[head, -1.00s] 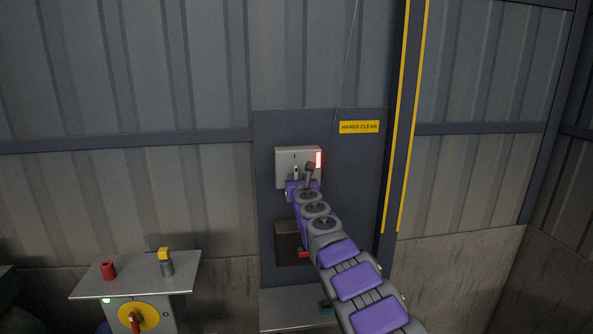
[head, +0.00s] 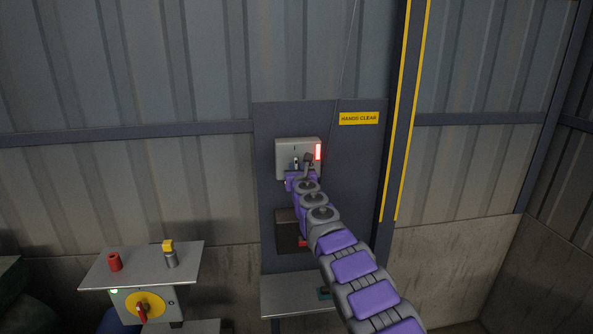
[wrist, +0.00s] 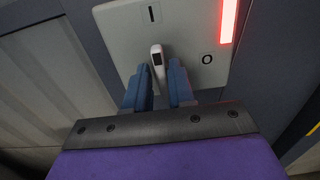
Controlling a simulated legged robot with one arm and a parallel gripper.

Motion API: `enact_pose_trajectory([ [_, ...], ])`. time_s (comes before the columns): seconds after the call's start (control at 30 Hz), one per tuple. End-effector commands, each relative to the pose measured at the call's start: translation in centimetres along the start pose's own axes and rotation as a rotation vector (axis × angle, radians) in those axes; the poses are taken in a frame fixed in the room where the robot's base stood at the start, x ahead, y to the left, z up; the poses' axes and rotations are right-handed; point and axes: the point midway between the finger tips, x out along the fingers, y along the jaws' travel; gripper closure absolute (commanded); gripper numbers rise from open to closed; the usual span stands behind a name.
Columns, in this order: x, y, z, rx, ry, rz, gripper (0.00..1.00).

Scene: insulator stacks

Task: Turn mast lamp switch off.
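The mast lamp switch is a pale box (head: 284,149) on the dark wall panel, partly hidden by my arm in the head view. In the wrist view its plate (wrist: 120,35) carries a short pale lever (wrist: 157,56) pointing up towards the "I" mark. An "O" mark sits to the lever's right. A red strip lamp (wrist: 228,18) glows at the plate's upper right; it also shows in the head view (head: 318,151). My gripper (wrist: 158,68) is open, with one blue finger on each side of the lever. I cannot tell whether either finger touches it.
A box with a red part (head: 288,232) is on the panel below the switch, partly behind my arm. A small table (head: 135,268) at left holds a red cylinder and a yellow-topped grey one, above a yellow rotary switch (head: 146,305). A "HANDS CLEAR" sign (head: 359,118) is at upper right.

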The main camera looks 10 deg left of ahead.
Motion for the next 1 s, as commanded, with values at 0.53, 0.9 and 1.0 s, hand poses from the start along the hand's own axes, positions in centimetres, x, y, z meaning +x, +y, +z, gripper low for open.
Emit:
enact_pose_trajectory([
  [0.53,-0.02,0.13,0.04,0.003,0.000,0.001,1.00],
  [0.9,0.01,-0.03,-0.03,0.138,0.000,0.001,1.00],
  [1.0,0.02,-0.15,-0.06,0.216,-0.001,0.000,1.00],
])
